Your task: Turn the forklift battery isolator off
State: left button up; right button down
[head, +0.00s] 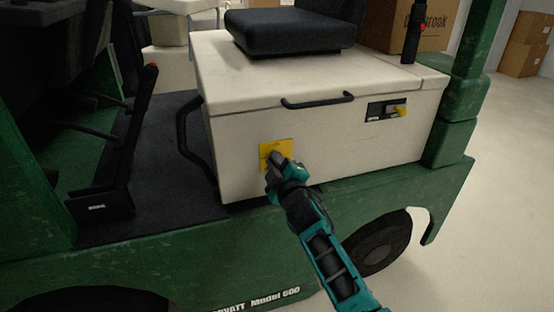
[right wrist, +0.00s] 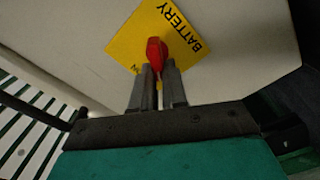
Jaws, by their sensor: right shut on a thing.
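The battery isolator shows in the right wrist view as a red handle (right wrist: 156,52) on a yellow plate (right wrist: 222,28) lettered "BATTERY". The same yellow plate (head: 268,147) is on the front of the forklift's cream battery box (head: 235,135) in the head view, where the gripper hides the red handle. My right gripper (head: 273,160) is at the plate. In the right wrist view its two fingers (right wrist: 158,80) are shut on the red handle, one on each side. How far the handle is turned cannot be told. My left gripper is not in view.
A black grab handle (head: 318,101) sits on the box lid above the plate, and another (head: 188,140) curves at its left edge. A panel with a yellow key or knob (head: 398,111) is at the right. The green chassis (head: 180,255) runs below.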

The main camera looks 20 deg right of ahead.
jog(key=shift+a+f+n+b, duration=0.1)
jog(key=shift+f+n+b, duration=0.15)
jog(key=shift+n, duration=1.45)
jog(key=shift+f+n+b, duration=0.1)
jog(key=shift+f+n, duration=0.1)
jog(key=shift+n, duration=1.5)
jog(key=c, duration=1.2)
grip_release()
jog(key=shift+o, duration=0.2)
jog(key=s+p, duration=0.2)
jog(key=s, duration=1.1)
jog(key=shift+d, duration=0.2)
